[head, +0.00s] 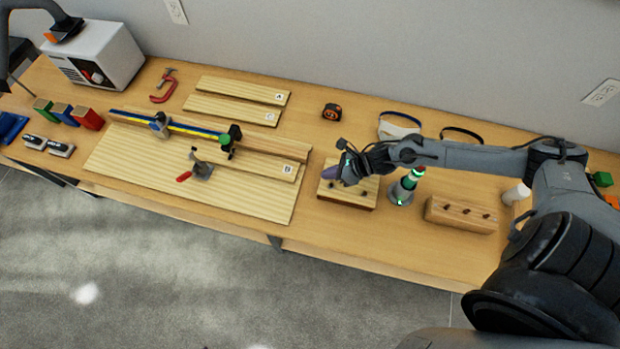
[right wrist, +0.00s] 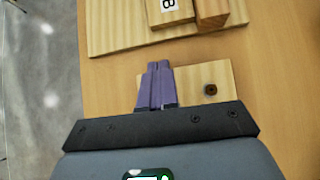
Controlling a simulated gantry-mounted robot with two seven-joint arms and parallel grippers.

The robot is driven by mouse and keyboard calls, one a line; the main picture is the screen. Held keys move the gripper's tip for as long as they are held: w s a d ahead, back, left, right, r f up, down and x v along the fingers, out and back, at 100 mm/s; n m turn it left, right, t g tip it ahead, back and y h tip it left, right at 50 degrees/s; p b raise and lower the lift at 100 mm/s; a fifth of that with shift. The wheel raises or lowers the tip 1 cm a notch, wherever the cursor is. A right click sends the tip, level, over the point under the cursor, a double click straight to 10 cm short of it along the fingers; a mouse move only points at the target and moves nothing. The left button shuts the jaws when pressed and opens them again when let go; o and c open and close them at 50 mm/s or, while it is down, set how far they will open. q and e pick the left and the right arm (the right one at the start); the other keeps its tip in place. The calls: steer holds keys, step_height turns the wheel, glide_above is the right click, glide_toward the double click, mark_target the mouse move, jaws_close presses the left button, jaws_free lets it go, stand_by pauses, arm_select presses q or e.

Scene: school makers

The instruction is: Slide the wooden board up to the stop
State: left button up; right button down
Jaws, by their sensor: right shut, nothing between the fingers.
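The wooden board (head: 275,165), a pale strip labelled B, lies on a wide wooden base panel (head: 130,160) along a wooden fence (head: 285,145). The right wrist view shows its labelled end (right wrist: 168,10). A ruled rail on the fence carries a grey block (head: 160,125) and a black piece with a green knob (head: 229,141); I cannot tell which is the stop. A red-handled clamp (head: 201,169) stands by the board. My right gripper (head: 344,175), with purple fingers (right wrist: 157,84), is shut and empty, right of the board's labelled end.
A wooden block with holes (head: 363,194) lies under my right gripper. A green-topped bottle-like item (head: 405,186) and another holed block (head: 462,214) stand to the right. Two loose strips (head: 236,108) and a tape measure (head: 332,112) lie behind.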

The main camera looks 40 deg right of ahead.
mark_target(298, 171)
steer(key=shift+w+d+h+b, duration=0.3)
steer(key=shift+w+d+b, duration=0.25)
steer(key=shift+w+d, duration=0.6)
steer(key=shift+w+a, duration=0.1)
steer(key=shift+w, duration=0.25)
steer(key=x, duration=0.8)
steer(key=shift+w+a, duration=0.2)
steer(key=shift+a, duration=0.1)
steer(key=shift+w+a+f, duration=0.2)
steer(key=shift+w+f, duration=0.1)
steer(key=shift+f, duration=0.05)
arm_select(q)
steer(key=shift+s+x, duration=0.2)
steer(key=shift+x, duration=1.05)
steer(key=shift+d+f+b, duration=0.1)
steer(key=shift+b, duration=0.25)
